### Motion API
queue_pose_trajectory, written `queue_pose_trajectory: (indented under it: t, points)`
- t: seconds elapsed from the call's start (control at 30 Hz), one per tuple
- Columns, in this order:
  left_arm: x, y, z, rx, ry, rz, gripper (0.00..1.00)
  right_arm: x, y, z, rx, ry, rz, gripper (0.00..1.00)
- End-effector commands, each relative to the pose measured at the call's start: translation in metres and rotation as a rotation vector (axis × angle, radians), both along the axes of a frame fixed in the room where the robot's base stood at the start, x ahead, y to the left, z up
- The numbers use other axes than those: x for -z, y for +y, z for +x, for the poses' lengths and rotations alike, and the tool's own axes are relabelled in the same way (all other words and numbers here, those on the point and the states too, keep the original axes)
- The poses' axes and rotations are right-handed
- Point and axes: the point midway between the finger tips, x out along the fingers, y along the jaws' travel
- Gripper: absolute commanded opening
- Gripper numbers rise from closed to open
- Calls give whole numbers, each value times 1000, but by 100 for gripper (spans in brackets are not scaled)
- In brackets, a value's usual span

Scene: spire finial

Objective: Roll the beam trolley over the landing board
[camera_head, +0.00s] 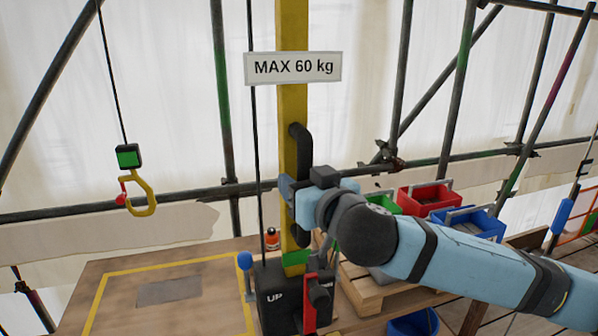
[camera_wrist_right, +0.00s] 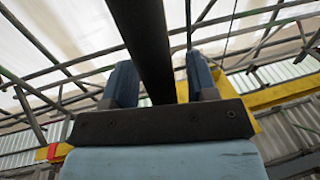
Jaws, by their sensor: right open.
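A yellow hook (camera_head: 142,192) hangs on a dark cable under a green-faced block (camera_head: 128,156), at the left above the wooden board. The board (camera_head: 120,290), which looks like the landing board, has a yellow outline and a grey patch. The beam trolley itself cannot be made out. My right gripper (camera_head: 292,190) is at a black handle (camera_head: 300,138) on the upright yellow post (camera_head: 292,25). In the right wrist view my open fingers (camera_wrist_right: 155,85) stand on either side of a dark bar (camera_wrist_right: 145,35), apparently that handle. My left gripper is not in view.
A black control box (camera_head: 275,290) marked UP, with blue-knobbed and red levers, stands at the post's foot. An orange-and-black bottle (camera_head: 272,238) is behind it. Red (camera_head: 428,200) and blue (camera_head: 470,222) bins stand at right. Scaffold tubes cross behind. Air around the hook looks clear.

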Motion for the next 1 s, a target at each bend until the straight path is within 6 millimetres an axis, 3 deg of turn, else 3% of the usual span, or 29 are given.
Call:
queue_pose_trajectory:
  t: [0.43, 0.67, 1.0]
  points:
    - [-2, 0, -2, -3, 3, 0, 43, 0, 7, 11, -1, 0, 0, 53]
    - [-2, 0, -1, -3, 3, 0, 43, 0, 6, 11, -1, 0, 0, 2]
    - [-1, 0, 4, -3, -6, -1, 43, 2, 16, 15, -1, 3, 3, 0]
